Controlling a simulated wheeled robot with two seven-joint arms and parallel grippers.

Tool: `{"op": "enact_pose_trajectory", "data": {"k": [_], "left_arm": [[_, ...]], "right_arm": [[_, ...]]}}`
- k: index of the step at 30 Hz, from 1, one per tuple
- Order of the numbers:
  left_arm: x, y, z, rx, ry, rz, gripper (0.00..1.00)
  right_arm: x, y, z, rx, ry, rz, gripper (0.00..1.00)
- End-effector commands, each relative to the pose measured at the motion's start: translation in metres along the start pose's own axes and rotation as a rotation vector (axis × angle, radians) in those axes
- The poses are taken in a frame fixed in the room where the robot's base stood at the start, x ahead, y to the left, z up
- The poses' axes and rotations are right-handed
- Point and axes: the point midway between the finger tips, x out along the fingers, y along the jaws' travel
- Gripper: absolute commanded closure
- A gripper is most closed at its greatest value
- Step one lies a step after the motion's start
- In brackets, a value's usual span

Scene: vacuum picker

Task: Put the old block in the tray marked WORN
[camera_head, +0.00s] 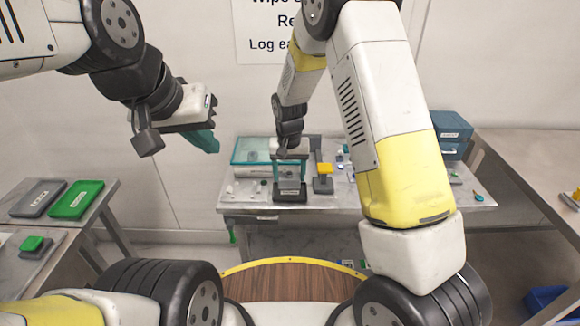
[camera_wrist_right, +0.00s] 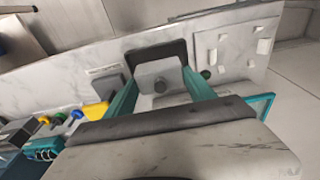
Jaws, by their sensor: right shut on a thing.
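My right gripper (camera_head: 289,178) is over the back bench with its teal fingers pointing down.
A yellow-topped block (camera_head: 323,175) on a dark stand is just right of my right gripper. A teal-edged tray (camera_head: 250,151) lies behind to the left. Blue boxes (camera_head: 452,133) stand at the bench's right end. A green block (camera_head: 32,243) sits on the near left table.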

Motion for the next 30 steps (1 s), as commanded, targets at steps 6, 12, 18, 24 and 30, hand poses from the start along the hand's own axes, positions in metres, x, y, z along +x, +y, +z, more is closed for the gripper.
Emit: {"op": "enact_pose_trajectory", "data": {"k": [6, 12, 18, 24, 30], "left_arm": [[0.000, 0.000, 0.000, 0.000, 0.000, 0.000, 1.00], [0.000, 0.000, 0.000, 0.000, 0.000, 0.000, 1.00], [0.000, 0.000, 0.000, 0.000, 0.000, 0.000, 1.00], [0.000, 0.000, 0.000, 0.000, 0.000, 0.000, 1.00], [0.000, 0.000, 0.000, 0.000, 0.000, 0.000, 1.00]], "right_arm": [[0.024, 0.002, -0.003, -0.001, -0.003, 0.001, 0.81], [0.036, 0.002, -0.003, 0.000, 0.002, -0.001, 0.81], [0.037, 0.002, -0.003, 0.000, 0.001, 0.000, 0.81], [0.039, 0.002, -0.002, 0.000, 0.001, 0.000, 0.15], [0.039, 0.002, -0.002, 0.000, 0.001, 0.000, 0.15]]}}
